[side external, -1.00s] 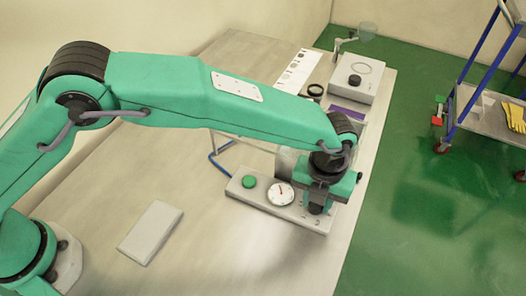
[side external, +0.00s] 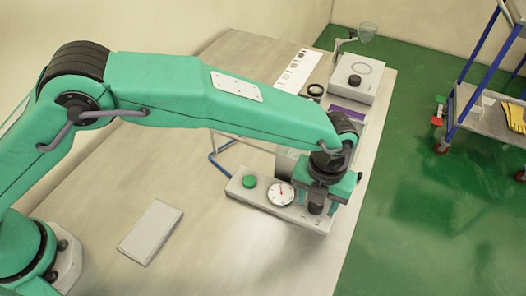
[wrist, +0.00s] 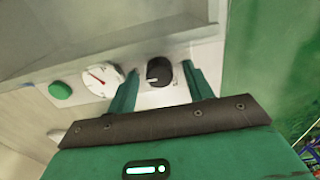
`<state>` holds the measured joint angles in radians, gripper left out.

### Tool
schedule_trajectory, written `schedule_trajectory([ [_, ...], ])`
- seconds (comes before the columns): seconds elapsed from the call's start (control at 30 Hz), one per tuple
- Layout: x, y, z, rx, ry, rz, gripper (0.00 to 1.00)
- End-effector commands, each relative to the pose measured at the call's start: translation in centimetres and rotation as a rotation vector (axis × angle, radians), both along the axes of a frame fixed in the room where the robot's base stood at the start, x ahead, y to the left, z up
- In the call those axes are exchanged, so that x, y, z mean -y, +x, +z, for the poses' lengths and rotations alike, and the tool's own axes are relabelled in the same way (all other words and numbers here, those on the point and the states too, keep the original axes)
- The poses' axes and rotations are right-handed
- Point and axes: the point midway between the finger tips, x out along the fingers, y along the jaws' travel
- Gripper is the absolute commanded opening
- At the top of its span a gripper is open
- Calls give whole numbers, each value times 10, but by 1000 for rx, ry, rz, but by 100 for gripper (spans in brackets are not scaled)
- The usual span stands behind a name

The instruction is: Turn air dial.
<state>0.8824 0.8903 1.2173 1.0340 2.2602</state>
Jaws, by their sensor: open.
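The air dial (wrist: 159,71) is a round black knob with a pale pointer mark on a light panel, seen in the wrist view. My gripper (wrist: 160,80) is open, with one green finger on each side of the dial. Small gaps show between fingers and knob. How deep the fingers reach is hard to tell. In the side view my gripper (side external: 316,203) is over the right end of the grey panel box (side external: 256,196) and mostly hides the dial. A white gauge (side external: 280,193) with a needle sits left of it.
A green button (side external: 249,182) is on the box's left end. A grey flat block (side external: 151,232) lies on the table (side external: 215,265). A grey box with a black knob (side external: 355,80) stands at the back. A blue cart (side external: 480,105) stands on the floor to the right.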

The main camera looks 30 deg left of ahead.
Motion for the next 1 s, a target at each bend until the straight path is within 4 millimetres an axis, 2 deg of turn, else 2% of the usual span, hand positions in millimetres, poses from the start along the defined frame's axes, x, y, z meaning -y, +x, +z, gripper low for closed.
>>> schedule_trajectory([
  [0.17,0,0,9,1,-1,1,51],
  [0.7,1,0,72,2,-2,-1,51],
  [1.0,0,0,78,0,-1,-1,51],
])
